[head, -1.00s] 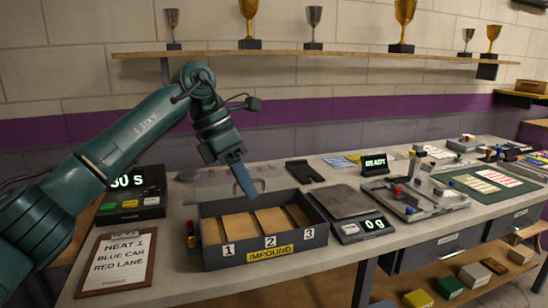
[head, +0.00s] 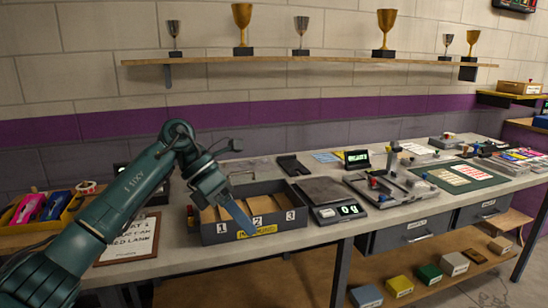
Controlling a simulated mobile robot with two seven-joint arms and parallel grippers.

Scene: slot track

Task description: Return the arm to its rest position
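My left arm comes in from the left, and its gripper (head: 238,214) points down and to the right. In the picture it overlaps the front of the grey impound box (head: 290,226), which has compartments marked 1, 2 and 3. Its narrow blue end covers part of the yellow label. I cannot tell whether the fingers are apart, or whether they touch the box. My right gripper is not in view.
A clipboard (head: 120,250) lies partly behind my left arm. A scale (head: 345,210) stands right of the box. A yellow tray (head: 68,214) with pink and blue items is at far left. Several coloured blocks (head: 400,286) sit on the lower shelf. A trophy shelf (head: 310,60) runs above.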

